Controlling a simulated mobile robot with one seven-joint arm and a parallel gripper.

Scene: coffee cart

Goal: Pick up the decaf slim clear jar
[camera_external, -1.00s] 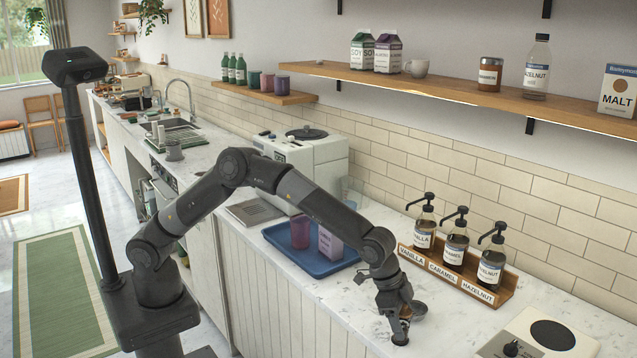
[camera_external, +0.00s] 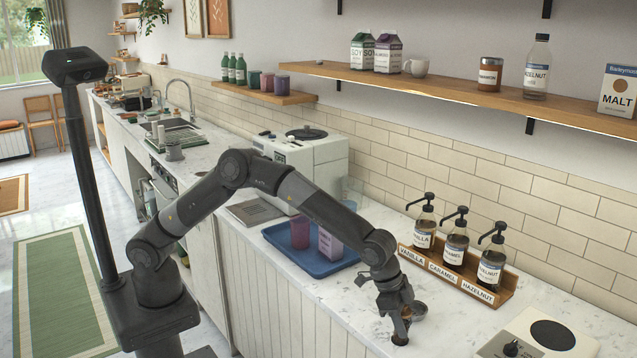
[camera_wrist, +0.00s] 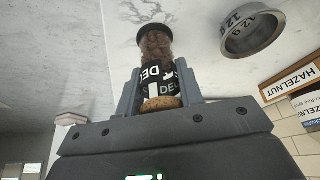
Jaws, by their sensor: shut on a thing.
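The decaf slim clear jar (camera_wrist: 155,47) shows in the wrist view, filled with brown beans, with a black label with white letters starting "DE" and a cork-like lid. My gripper (camera_wrist: 160,82) is shut on it, one finger on each side of the label near the lid. In the external view my gripper (camera_external: 402,322) points down low at the counter's front part, to the right of the blue tray. The jar is mostly hidden there by the fingers. I cannot tell whether its base touches the counter.
A round metal container marked "12 9" (camera_wrist: 252,36) stands close beside the jar. A wooden rack (camera_external: 468,284) with syrup pump bottles is behind it. A blue tray (camera_external: 285,248) with purple items lies left. A white scale-like device (camera_external: 532,345) is at right.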

